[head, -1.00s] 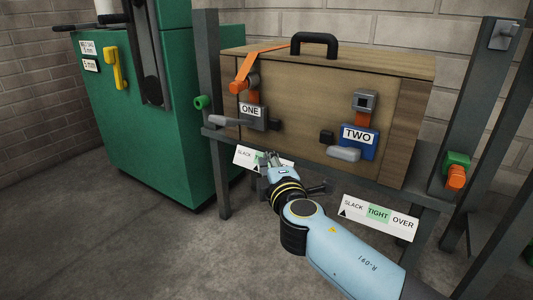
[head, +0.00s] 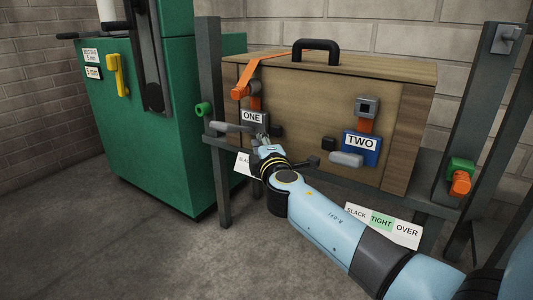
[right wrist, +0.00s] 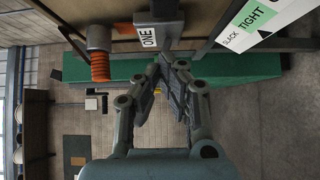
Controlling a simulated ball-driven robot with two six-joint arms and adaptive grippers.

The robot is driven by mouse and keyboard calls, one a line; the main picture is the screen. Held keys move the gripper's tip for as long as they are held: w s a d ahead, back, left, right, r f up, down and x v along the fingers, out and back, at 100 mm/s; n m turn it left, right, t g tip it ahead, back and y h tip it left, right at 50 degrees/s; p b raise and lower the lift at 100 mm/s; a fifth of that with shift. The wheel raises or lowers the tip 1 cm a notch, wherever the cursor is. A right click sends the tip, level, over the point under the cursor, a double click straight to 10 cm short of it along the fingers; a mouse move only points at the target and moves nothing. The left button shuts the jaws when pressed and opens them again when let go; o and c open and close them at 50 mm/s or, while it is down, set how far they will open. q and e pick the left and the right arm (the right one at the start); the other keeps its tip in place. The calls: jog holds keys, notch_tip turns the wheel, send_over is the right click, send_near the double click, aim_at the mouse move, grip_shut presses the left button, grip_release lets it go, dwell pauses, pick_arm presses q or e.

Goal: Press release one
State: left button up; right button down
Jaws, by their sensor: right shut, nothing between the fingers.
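The unit marked ONE (head: 253,116) sits at the left of the wooden case's front, with a grey lever (head: 232,127) to its left and a small black block (head: 277,131) to its right. Its label also shows at the top of the right wrist view (right wrist: 148,38). Which part is the release I cannot tell for sure. My right gripper (head: 262,139) is shut and empty, just below the ONE unit and partly in front of it; contact cannot be told. In the right wrist view its fingertips (right wrist: 170,60) come together below the label. My left gripper is out of view.
The wooden case (head: 310,90) rests on a dark metal frame (head: 208,80). A blue unit marked TWO (head: 361,147) is at its right. A SLACK/TIGHT/OVER plate (head: 382,224) hangs lower right. A green machine (head: 160,130) stands at left. My right arm crosses in front of the frame.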

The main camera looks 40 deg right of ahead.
aim_at(272, 128)
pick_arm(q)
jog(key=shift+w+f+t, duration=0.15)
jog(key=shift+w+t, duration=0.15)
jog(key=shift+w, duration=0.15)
pick_arm(e)
jog(key=shift+w+d, duration=0.45)
jog(key=shift+d, duration=0.25)
jog(key=shift+w+d, duration=0.5)
jog(key=shift+d, duration=0.25)
jog(key=shift+w+d, duration=0.45)
jog(key=shift+d, duration=0.25)
jog(key=shift+w+d+f+b, duration=0.1)
jog(key=shift+w+d+b, duration=0.1)
jog(key=shift+d+b, duration=0.25)
jog(key=shift+w+d+f+b, duration=0.1)
jog(key=shift+w+d+b, duration=0.15)
jog(key=shift+d, duration=0.25)
jog(key=shift+r, duration=0.15)
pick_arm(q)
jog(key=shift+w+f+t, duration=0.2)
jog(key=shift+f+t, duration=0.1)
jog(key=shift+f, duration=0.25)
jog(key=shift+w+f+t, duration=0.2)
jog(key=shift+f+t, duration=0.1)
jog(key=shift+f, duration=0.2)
pick_arm(e)
jog(key=shift+w+d+r, duration=0.15)
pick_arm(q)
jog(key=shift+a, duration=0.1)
